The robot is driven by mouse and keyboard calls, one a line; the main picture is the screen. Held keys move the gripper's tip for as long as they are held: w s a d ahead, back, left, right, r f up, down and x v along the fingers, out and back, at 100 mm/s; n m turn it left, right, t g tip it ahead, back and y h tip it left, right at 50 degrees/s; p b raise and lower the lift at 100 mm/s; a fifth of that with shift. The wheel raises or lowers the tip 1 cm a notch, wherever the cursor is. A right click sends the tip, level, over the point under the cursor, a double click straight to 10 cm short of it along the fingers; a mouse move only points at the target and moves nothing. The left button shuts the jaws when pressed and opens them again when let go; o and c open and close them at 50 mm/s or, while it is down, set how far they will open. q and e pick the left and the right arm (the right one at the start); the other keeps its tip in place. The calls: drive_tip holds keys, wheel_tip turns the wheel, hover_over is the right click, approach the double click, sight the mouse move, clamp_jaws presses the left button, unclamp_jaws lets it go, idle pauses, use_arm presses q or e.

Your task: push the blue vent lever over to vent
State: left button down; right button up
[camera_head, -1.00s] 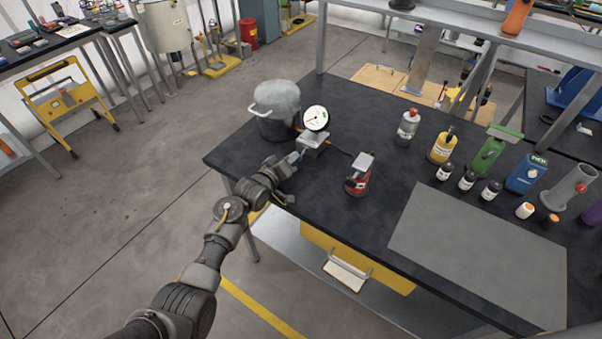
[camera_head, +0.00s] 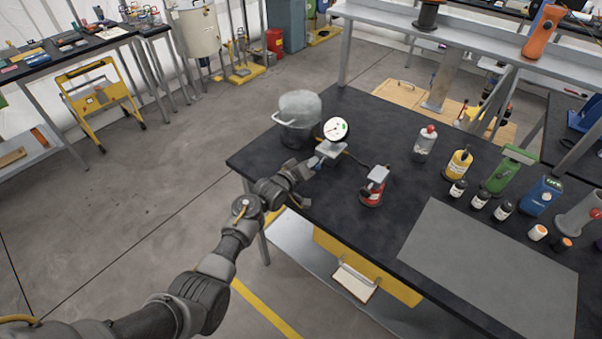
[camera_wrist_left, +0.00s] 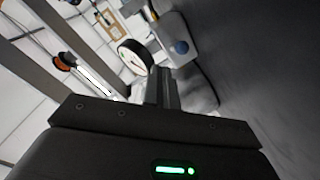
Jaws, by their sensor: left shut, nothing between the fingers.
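My left gripper (camera_head: 314,163) is at the near side of the fixture. In the head view the gripper partly hides the lever area, and contact cannot be told. My right gripper is out of view.
A grey lidded pot (camera_head: 298,118) stands behind the gripper, left of the gauge. Bottles and coloured devices, including a green one (camera_head: 508,168), line the right side. A grey mat (camera_head: 490,265) lies bare at the front right.

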use_arm(q)
drive_tip(key=s+a, duration=0.1)
drive_tip(key=s, duration=0.1)
drive_tip(key=s+r+b, duration=0.1)
drive_tip(key=s, duration=0.2)
drive_tip(key=s+a+r, duration=0.1)
drive_tip(key=s, duration=0.2)
drive_tip(key=shift+s+a, duration=0.1)
drive_tip(key=shift+a, duration=0.25)
drive_tip(key=shift+s+a+r+b, duration=0.1)
drive_tip(key=shift+s+r+b, duration=0.1)
drive_tip(key=shift+s, duration=0.3)
drive_tip(key=shift+s+a+r+b, duration=0.1)
drive_tip(key=shift+s+r+b, duration=0.05)
drive_tip(key=shift+s, duration=0.3)
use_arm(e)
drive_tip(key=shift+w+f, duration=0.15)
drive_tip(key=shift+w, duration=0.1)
use_arm(q)
drive_tip(key=shift+f, duration=0.1)
